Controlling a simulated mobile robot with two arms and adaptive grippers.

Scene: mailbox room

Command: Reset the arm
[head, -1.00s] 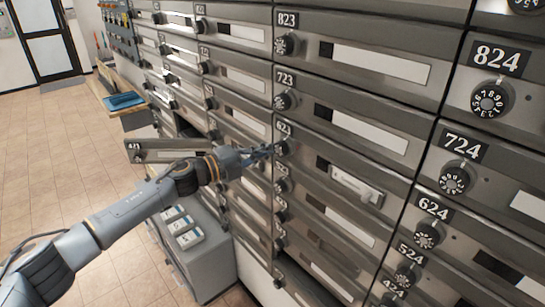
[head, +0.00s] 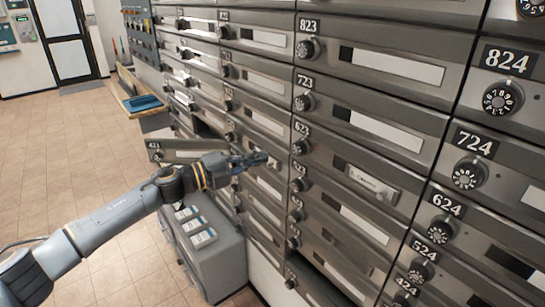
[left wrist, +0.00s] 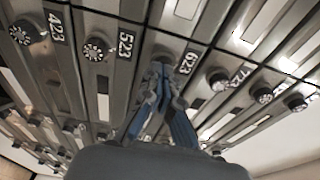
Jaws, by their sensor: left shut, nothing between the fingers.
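My left gripper (head: 255,161) is in the head view, its arm coming in from the lower left. Its dark fingers are closed together with nothing held. The tips are left of the round dial of mailbox 623 (head: 300,147), apart from it in the picture. In the left wrist view the blue-grey fingers (left wrist: 163,95) point up at the mailbox wall, in front of the area by the 623 label (left wrist: 188,62). That view shows the wall turned on its side. My right gripper is in neither view.
Grey mailboxes with dials fill the right side. One mailbox door (head: 190,151) stands open left of the wall, just beyond my wrist. A grey cabinet (head: 212,262) with white-and-blue items on top (head: 186,214) stands below my forearm. The tiled floor (head: 60,150) at left is clear.

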